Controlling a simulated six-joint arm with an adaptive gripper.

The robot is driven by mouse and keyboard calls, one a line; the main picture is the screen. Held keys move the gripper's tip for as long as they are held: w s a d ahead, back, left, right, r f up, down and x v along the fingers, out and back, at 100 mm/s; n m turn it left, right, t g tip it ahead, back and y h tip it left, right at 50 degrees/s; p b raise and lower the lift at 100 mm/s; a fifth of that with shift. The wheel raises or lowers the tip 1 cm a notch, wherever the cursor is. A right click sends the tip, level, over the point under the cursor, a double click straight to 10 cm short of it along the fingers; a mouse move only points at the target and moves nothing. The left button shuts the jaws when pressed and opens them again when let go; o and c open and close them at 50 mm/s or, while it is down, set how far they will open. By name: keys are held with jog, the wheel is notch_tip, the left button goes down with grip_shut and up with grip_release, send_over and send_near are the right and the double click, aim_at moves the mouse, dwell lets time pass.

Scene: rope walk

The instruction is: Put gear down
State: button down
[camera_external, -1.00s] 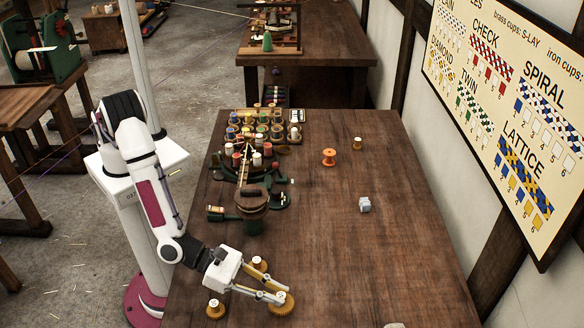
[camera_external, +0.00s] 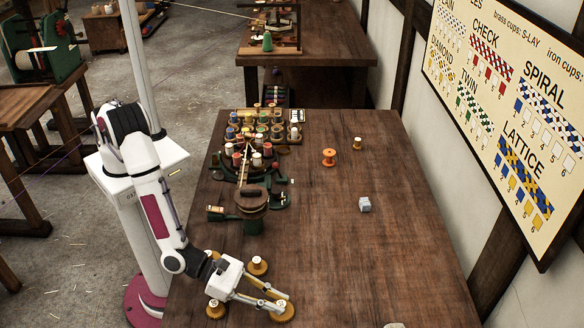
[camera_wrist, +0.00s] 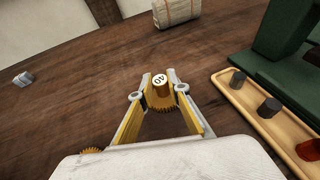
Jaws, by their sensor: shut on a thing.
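My gripper (camera_external: 279,302) is low over the near end of the workbench. Its fingers are shut on a brass gear (camera_external: 284,314), which also shows between the fingertips in the wrist view (camera_wrist: 160,101). The gear has a pale numbered cap on its hub. I cannot tell whether its underside touches the bench. A second brass gear (camera_external: 257,267) stands on the bench just behind my gripper. A third (camera_external: 215,309) stands to its left, near the bench's left edge. Part of one gear (camera_wrist: 92,150) shows at the lower left of the wrist view.
The braiding rig (camera_external: 250,200) and a rack of bobbins (camera_external: 262,127) fill the bench's left side farther back. The bench's right side is mostly clear.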

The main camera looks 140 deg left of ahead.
jog(key=c, duration=1.9)
grip_release()
jog(key=shift+r, duration=0.1)
jog(key=shift+v, duration=3.7)
